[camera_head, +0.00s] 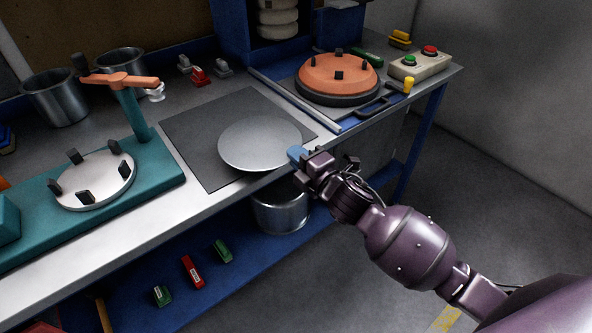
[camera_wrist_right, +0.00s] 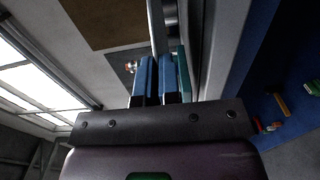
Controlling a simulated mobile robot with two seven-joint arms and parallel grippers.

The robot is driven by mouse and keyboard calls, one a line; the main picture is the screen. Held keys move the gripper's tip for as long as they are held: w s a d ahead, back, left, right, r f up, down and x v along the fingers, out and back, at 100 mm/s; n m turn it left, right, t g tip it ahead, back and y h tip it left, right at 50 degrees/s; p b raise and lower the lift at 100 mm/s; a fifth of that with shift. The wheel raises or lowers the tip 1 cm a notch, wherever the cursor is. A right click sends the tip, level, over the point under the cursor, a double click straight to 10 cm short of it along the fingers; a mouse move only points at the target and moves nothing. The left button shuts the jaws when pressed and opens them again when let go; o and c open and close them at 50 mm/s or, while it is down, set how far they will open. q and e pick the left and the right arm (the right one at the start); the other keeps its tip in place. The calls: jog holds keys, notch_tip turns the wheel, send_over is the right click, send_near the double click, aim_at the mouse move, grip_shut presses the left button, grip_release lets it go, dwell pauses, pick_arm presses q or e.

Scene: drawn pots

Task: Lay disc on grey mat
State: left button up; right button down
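A flat silver disc (camera_head: 258,145) shows over the front part of the grey mat (camera_head: 193,122), with its near edge reaching past the mat toward the bench front. My right gripper (camera_head: 299,156) is at the disc's right edge with its blue fingers closed on the rim. In the right wrist view the disc (camera_wrist_right: 155,28) is a thin edge-on strip running between the two blue fingers (camera_wrist_right: 157,80). How high the disc is above the mat is hard to tell. My left gripper is not in view.
A teal fixture (camera_head: 160,170) with a clamp arm and white round plate stands left of the mat. An orange round part (camera_head: 338,76) sits at the right, behind a metal bar (camera_head: 293,99). Metal pots (camera_head: 57,97) stand at the back left. A bucket (camera_head: 280,208) is on the lower shelf.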

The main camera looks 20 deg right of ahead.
jog(key=shift+f+b, duration=0.55)
jog(key=shift+f, duration=1.55)
jog(key=shift+f, duration=0.2)
jog(key=c, duration=1.3)
grip_release()
jog(key=shift+c, duration=0.2)
jog(key=v, duration=1.2)
jog(key=shift+r, duration=0.2)
